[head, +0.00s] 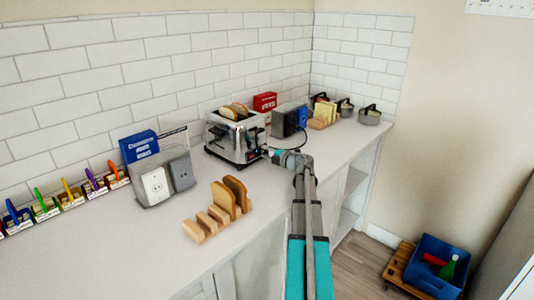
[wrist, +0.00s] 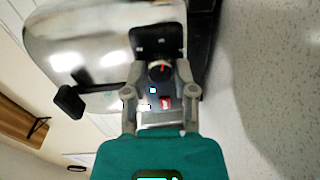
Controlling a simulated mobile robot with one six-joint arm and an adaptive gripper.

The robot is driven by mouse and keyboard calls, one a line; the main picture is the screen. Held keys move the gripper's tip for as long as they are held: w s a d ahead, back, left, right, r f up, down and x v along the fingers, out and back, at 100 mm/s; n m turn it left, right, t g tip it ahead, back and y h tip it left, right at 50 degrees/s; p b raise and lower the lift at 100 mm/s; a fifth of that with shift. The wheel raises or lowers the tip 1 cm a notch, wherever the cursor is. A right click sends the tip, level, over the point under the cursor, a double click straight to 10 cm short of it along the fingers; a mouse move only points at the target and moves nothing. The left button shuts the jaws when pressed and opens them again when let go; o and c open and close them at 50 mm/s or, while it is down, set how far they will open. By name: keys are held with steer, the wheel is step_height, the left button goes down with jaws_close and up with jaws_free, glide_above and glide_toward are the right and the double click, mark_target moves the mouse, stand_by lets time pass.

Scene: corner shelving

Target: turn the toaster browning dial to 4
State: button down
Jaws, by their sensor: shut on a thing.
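The chrome toaster (head: 222,137) stands on the counter with slices of bread in its top. In the wrist view its shiny side (wrist: 85,45) fills the upper left. The dark browning dial (wrist: 159,73) with a red pointer mark sits between my fingertips. My gripper (wrist: 160,76) is shut on the dial, one finger on each side. In the head view my gripper (head: 268,153) reaches the toaster's right end, and the dial is hidden there. A small red-lit button (wrist: 165,103) and a blue light (wrist: 153,90) show near the dial. The dial's numbers are too small to read.
A black lever (wrist: 69,101) sticks out beside the dial. A wooden rack (head: 207,225) with bread stands at the front of the counter (head: 120,250). A grey socket box (head: 155,185) is left of the toaster; a dark grey box (head: 284,122) is right of it.

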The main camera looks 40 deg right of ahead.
steer(key=m, duration=0.3)
steer(key=shift+a+m+y, duration=0.15)
steer(key=shift+m+y, duration=0.15)
steer(key=shift+m, duration=0.1)
stand_by(0.3)
steer(key=shift+c, duration=2.2)
jaws_free()
